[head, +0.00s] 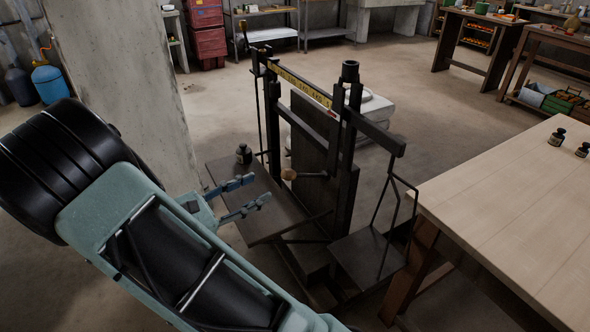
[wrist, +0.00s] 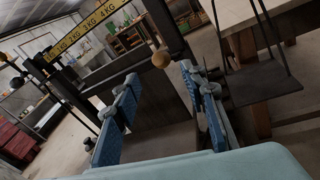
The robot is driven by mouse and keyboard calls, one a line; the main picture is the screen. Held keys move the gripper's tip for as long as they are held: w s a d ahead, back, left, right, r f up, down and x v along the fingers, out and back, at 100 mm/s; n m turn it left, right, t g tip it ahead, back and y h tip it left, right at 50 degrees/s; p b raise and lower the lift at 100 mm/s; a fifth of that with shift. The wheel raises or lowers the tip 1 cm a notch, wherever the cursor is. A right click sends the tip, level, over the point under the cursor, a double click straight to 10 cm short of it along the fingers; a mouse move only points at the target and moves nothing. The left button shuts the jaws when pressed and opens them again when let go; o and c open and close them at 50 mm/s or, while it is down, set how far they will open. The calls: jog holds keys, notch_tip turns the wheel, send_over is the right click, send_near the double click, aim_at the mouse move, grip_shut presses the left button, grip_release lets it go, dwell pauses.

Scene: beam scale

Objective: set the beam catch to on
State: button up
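The beam scale (head: 347,150) is a dark metal frame with a yellow graduated strip (head: 300,84) along its beam. A round wooden knob (head: 289,174), which looks like the handle of the beam catch, sticks out from the frame at mid height. In the wrist view the knob (wrist: 161,59) shows beyond the fingertips, roughly between them. My gripper (head: 259,188) is open and empty, its two blue fingers pointing toward the knob with a gap left before it. The fingers also show spread in the wrist view (wrist: 160,78). Any on or off marking is not readable.
A dark weight (head: 244,155) stands on the scale's platform (head: 262,215) near my fingers. A hanging pan (head: 365,262) is at the scale's right. A wooden table (head: 500,205) with small weights (head: 557,138) fills the right side. A concrete pillar (head: 125,80) stands at the left.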

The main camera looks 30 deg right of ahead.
aim_at(288, 174)
jog(key=shift+n+t+h, duration=0.3)
jog(key=shift+n+t, duration=0.2)
jog(key=shift+n, duration=0.4)
jog(key=x, duration=0.7)
jog(key=f+x, duration=0.1)
jog(key=x, duration=0.3)
jog(key=shift+s+d+f+b, duration=0.15)
jog(key=shift+s+d+b, duration=0.1)
jog(key=shift+b, duration=0.1)
grip_shut()
